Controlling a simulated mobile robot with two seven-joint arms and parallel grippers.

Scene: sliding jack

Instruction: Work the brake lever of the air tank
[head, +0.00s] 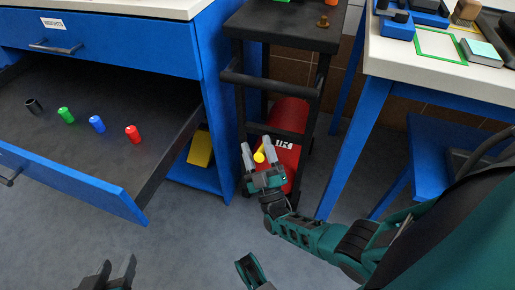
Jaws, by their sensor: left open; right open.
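The red air tank (290,118) rests on the lower part of a dark wheeled cart, with a white label on its side. A small yellow piece (259,155), which looks like the lever's tip, shows in front of the tank. My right gripper (257,149) is open, with its grey fingers pointing at the tank and the yellow piece between them in the picture. I cannot tell whether they touch it. The lever's lower part is hidden by the gripper. My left gripper (118,268) is open and empty, low at the left, far from the tank.
The dark cart (285,30) has a handle bar on its front. At the left, an open drawer (165,165) of a blue cabinet holds several small coloured weights. A yellow object (201,148) is on the cabinet's lower shelf. A white-topped blue table (415,60) stands at the right.

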